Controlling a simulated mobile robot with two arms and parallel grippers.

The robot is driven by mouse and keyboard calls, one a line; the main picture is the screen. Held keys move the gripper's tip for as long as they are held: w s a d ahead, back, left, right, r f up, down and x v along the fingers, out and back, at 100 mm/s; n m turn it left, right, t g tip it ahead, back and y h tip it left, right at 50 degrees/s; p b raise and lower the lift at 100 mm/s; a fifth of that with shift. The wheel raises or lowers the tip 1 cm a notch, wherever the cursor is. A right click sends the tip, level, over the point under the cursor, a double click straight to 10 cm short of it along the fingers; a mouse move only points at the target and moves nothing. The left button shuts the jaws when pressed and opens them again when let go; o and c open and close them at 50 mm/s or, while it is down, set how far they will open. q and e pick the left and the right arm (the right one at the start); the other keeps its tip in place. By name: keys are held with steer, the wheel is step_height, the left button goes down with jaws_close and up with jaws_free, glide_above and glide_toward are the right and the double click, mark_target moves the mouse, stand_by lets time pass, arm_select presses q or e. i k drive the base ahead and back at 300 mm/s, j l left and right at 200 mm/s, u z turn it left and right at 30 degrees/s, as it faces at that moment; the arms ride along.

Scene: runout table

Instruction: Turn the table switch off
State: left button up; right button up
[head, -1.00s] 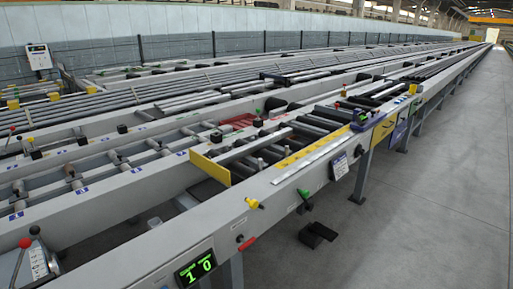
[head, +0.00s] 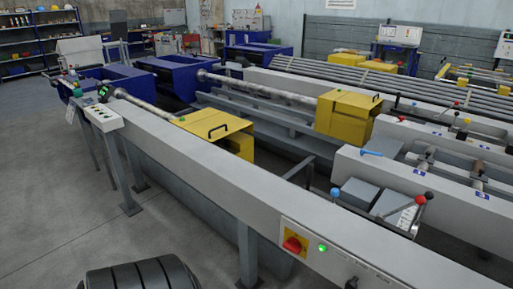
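The table switch (head: 292,244) is a red rotary knob on a yellow plate. It sits on a pale panel (head: 312,258) on the front face of the long grey table beam (head: 215,172), low and right of centre in the head view. A small green lamp (head: 322,248) glows just right of the knob. The knob looks tilted, but its marks are too small to read.
A dark round knob (head: 351,284) is low on the beam. Yellow covers (head: 215,130) and (head: 345,112) stand behind it. A lever box (head: 385,203) with red and blue balls is at right. Grey floor (head: 60,190) is open at left.

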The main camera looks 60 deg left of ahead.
mark_target(293, 245)
steer(key=u, duration=1.45)
